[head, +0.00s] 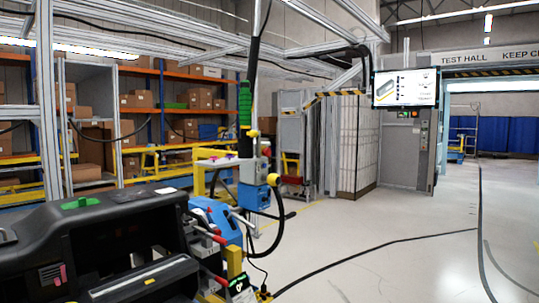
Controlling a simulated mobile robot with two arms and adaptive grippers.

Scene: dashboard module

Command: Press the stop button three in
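Neither of my grippers is in view. A small red spot that may be a stop button (266,150) shows on the post-mounted control unit in the middle of the view; it is too small to tell for sure. A blue box (253,197) sits below it on the same unit. A black dashboard module (95,235) fills the lower left, with a green piece (81,203) on top. Nothing is touching the possible button.
A blue and yellow fixture (222,240) with red-tipped rods stands beside the dashboard. Black cables (370,249) cross the floor. A screen (404,88) hangs over a grey cabinet (405,155). Shelves with boxes (200,97) stand behind. The floor at right (410,275) is mostly clear.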

